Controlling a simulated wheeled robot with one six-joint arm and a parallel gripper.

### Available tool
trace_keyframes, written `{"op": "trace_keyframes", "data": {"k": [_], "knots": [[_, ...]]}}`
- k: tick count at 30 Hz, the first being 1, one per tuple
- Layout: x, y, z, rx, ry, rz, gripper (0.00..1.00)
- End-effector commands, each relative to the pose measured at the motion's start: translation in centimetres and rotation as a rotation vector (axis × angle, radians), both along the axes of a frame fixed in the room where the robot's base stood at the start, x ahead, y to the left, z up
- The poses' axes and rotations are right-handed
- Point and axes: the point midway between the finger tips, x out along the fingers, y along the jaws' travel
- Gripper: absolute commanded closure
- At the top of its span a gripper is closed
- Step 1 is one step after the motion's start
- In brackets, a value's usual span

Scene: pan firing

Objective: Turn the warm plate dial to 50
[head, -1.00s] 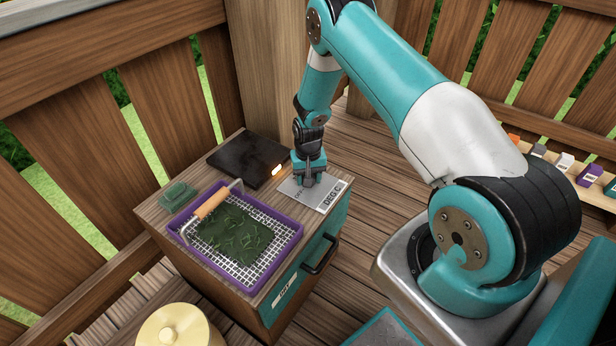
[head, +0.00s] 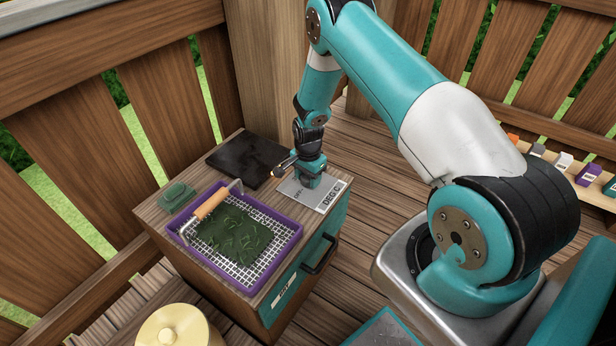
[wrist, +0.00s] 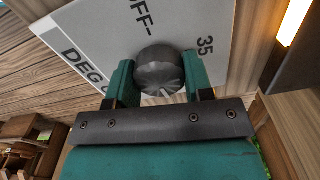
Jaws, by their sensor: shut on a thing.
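The dial is a dark round knob (wrist: 158,62) on a pale panel (wrist: 105,38), shown in the wrist view. "OFF", "35" and "DEG C" are readable on the panel; other marks are hidden by my gripper. A pale line on the knob points toward the lower right, and I cannot tell which number it meets. My gripper (wrist: 160,82) is shut on the knob, one teal finger on each side. In the head view my gripper (head: 308,184) stands over the panel (head: 325,199) and hides the knob. The dark warm plate (head: 240,158) lies behind it.
A purple-framed mesh tray (head: 262,284) with a wooden handle and green leaves stands left of the panel on the cabinet (head: 165,235). A small green dish (head: 177,196) is at the left edge. A glowing orange bar (wrist: 295,20) sits beside the panel.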

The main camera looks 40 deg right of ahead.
Motion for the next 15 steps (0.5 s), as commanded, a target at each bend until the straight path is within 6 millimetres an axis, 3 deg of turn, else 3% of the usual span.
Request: {"op": "trace_keyframes", "data": {"k": [15], "knots": [[-0.04, 0.12, 0.04, 0.003, 0.001, -0.150, 0.77]]}}
